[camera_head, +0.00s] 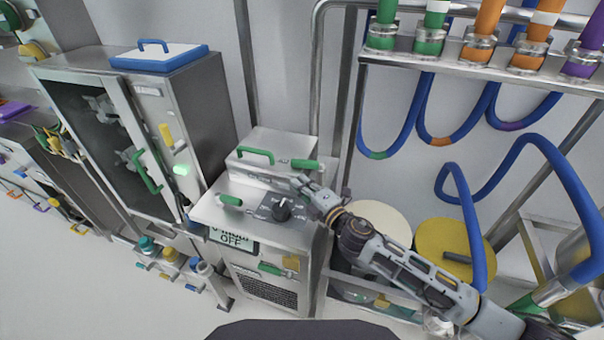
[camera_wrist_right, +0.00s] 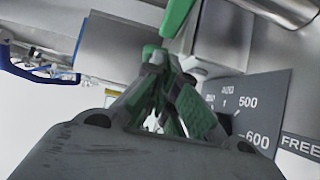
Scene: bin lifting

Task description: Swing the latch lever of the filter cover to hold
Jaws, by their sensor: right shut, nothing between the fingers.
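A steel machine with a sloping top (camera_head: 210,207) stands in the middle of the head view, with a raised box (camera_head: 275,145) at its back. A green lever (camera_head: 305,164) sticks out at the box's right front; a green bar (camera_wrist_right: 177,17) shows just beyond my fingers in the wrist view. I cannot tell for sure which part is the filter cover's latch lever. A label reading FREE (camera_wrist_right: 300,146) shows at the right of the wrist view. My right gripper (camera_head: 305,186) is shut and empty, just below the green lever; contact is unclear. My left gripper is out of view.
A dark dial knob (camera_head: 282,209) sits close below my gripper. A grille (camera_head: 262,289) and another green handle (camera_head: 270,269) are on the machine's front. A glass-door cabinet (camera_head: 125,130) stands left. Blue hoses (camera_head: 462,205) and drums (camera_head: 440,245) fill the right.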

